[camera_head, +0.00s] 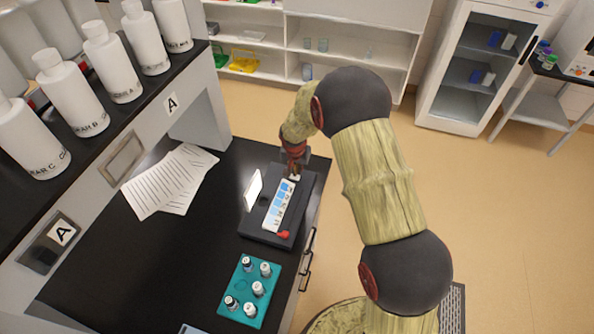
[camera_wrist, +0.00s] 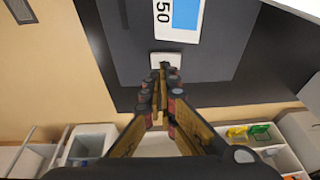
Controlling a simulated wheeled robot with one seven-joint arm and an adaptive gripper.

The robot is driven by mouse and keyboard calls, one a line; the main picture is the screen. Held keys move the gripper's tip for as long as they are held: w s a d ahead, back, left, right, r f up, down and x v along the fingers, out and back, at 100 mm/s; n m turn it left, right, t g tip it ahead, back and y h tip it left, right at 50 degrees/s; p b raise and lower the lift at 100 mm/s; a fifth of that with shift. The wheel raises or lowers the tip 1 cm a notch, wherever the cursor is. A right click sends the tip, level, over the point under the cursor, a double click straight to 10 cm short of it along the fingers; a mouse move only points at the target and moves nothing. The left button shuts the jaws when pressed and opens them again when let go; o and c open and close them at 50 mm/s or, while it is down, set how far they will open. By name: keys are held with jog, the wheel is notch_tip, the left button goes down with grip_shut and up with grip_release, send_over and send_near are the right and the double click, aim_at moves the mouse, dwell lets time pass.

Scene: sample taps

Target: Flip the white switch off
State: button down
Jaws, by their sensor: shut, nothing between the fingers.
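A dark box-shaped device (camera_head: 262,228) sits near the right edge of the black bench. A white and blue labelled strip (camera_head: 278,205) runs along its top, with a red switch (camera_head: 284,234) at the near end. The white switch (camera_head: 294,177) is at the far end, partly hidden by my gripper (camera_head: 294,171) in the head view. In the wrist view, the white switch (camera_wrist: 158,60) lies just beyond my gripper (camera_wrist: 163,70). My fingers are shut and empty, with their tips at or very near the switch. I cannot tell whether they touch it, nor its on or off position.
A white panel (camera_head: 253,190) stands upright at the device's left side. A teal rack (camera_head: 251,290) with several vials is nearer. Papers (camera_head: 170,180) lie on the left of the bench. A shelf above holds several white bottles (camera_head: 111,62). Open floor (camera_head: 480,200) lies to the right.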

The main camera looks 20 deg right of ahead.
jog(key=d+v, duration=0.1)
jog(key=v, duration=1.1)
jog(key=shift+a+r+p, duration=0.25)
jog(key=shift+r+p, duration=0.05)
jog(key=shift+r, duration=0.2)
jog(key=shift+w+a+b, duration=0.1)
jog(key=shift+w+b, duration=0.15)
jog(key=shift+b, duration=0.25)
jog(key=b, duration=0.2)
jog(key=a+b, duration=0.1)
jog(key=b, duration=0.1)
jog(key=shift+w+r, duration=0.2)
jog(key=shift+r, duration=0.15)
jog(key=shift+d, duration=0.1)
jog(key=x, duration=1.2)
jog(key=shift+s+a+f+b, duration=0.15)
jog(key=shift+a+f+b, duration=0.1)
jog(key=shift+f+b, duration=0.1)
jog(key=shift+f, duration=0.65)
